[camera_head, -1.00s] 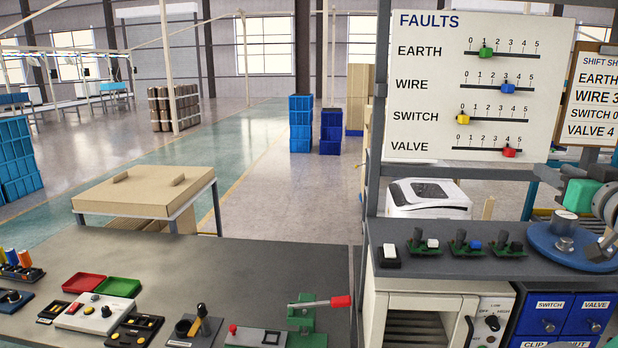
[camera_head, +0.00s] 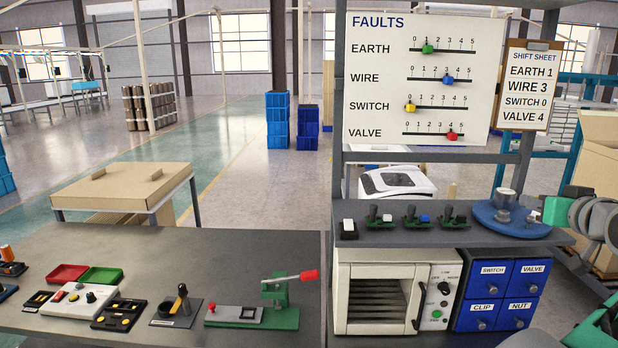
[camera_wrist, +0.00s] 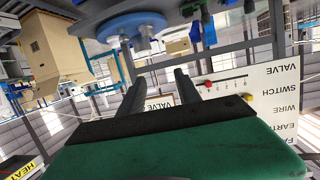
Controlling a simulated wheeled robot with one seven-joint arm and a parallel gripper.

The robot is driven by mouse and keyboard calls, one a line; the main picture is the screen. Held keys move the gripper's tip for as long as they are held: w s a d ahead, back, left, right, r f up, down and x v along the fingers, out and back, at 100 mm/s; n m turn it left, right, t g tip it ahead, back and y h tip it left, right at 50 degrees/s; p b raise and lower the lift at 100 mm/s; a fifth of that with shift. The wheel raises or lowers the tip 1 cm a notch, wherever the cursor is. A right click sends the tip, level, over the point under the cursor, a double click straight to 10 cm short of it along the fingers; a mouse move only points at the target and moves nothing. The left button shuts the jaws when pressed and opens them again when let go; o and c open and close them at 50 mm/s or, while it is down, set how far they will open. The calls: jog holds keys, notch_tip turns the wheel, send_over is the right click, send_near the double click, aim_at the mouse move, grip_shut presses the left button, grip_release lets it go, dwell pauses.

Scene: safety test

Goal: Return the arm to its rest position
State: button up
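My gripper (camera_wrist: 159,88) shows in the wrist view as two dark fingers beyond a green body. The fingers stand apart, with nothing held between them. In that view the scene is upside down; the faults board (camera_wrist: 272,95) lies beyond the fingers to the right. In the head view, green and grey parts of my arm show at the right edge, in front of the shelf's right end. A green and dark part also shows at the lower right corner, but I cannot tell for sure whether it is my gripper.
The shelf (camera_head: 400,239) carries several small switches and a round blue base (camera_head: 540,229); it also shows in the wrist view. Below stand a cream oven (camera_head: 354,318) and blue drawers (camera_head: 497,298). A grey bench (camera_head: 250,255) holds trays and a green lever press (camera_head: 282,294).

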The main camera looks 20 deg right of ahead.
jog(key=s+a+f+m+g+y, duration=0.15)
jog(key=s+f+m+g, duration=0.35)
jog(key=f, duration=0.7)
jog(key=s+a+f+m+g+y, duration=0.1)
jog(key=s+a+f+g, duration=0.15)
jog(key=s+f, duration=0.8)
jog(key=w+a+f+n+g+y, duration=0.15)
jog(key=a+f, duration=0.25)
jog(key=a, duration=0.4)
jog(key=w+a+f+n+g+y, duration=0.1)
jog(key=w+a+f, duration=0.25)
jog(key=a, duration=0.35)
jog(key=w+a+f+n+g+y, duration=0.15)
jog(key=a+f, duration=0.25)
jog(key=a, duration=0.4)
jog(key=w+a+r+n+t, duration=0.1)
jog(key=w+a+n, duration=0.3)
jog(key=a, duration=0.7)
jog(key=w+a+r+n+t, duration=0.1)
jog(key=w+a+n, duration=0.3)
jog(key=a, duration=0.7)
jog(key=shift+a+r+n+y, duration=0.2)
jog(key=shift+r+n+y, duration=0.15)
jog(key=shift+r, duration=0.45)
jog(key=shift+w, duration=0.1)
jog(key=shift+c, duration=0.4)
